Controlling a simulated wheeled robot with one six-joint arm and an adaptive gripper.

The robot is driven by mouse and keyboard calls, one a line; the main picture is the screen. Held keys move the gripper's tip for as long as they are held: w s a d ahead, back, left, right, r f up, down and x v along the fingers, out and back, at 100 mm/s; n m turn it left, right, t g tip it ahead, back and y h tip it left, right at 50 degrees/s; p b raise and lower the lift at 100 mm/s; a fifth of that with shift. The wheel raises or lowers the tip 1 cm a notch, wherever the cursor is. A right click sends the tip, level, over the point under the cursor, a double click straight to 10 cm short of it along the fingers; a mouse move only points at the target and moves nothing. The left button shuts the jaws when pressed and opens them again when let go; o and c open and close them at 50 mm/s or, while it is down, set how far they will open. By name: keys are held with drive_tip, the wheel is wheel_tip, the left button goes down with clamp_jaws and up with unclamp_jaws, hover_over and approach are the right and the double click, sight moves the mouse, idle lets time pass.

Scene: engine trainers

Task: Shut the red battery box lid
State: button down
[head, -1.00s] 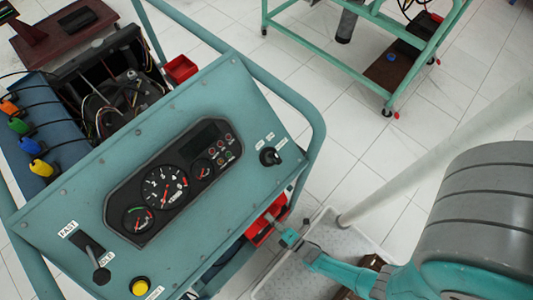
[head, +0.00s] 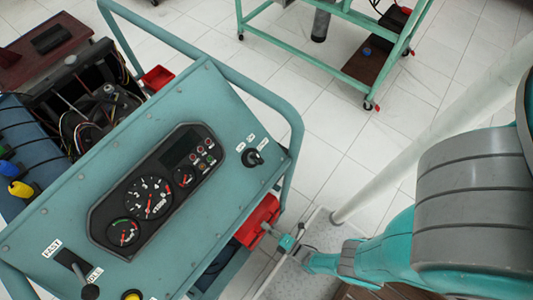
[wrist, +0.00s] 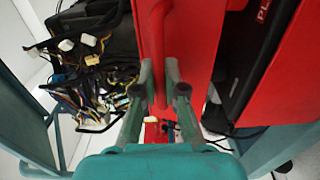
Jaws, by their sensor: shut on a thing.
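The red battery box lid (wrist: 190,50) stands open as a broad red panel in the wrist view. A red bar handle (wrist: 158,50) runs along its face. My gripper (wrist: 161,93) is shut on this handle, one finger on each side. To the right is the red battery box (wrist: 285,85), with a dark battery (wrist: 240,65) showing in the gap beside the lid. In the head view the red lid (head: 258,220) shows below the panel's right edge, with my gripper (head: 273,233) at its right side. The lid's hinge is hidden.
The teal engine trainer panel (head: 165,190) with gauges and its tube frame (head: 245,95) stand close to my arm. Loose wires (wrist: 95,75) lie left of the lid in the wrist view. A second teal stand (head: 370,60) is farther back. White floor lies between them.

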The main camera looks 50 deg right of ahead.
drive_tip(key=shift+s+f, duration=0.15)
drive_tip(key=shift+f, duration=0.05)
idle(0.3)
drive_tip(key=c, duration=1.5)
unclamp_jaws()
drive_tip(key=shift+r, duration=0.15)
drive_tip(key=shift+r, duration=4.85)
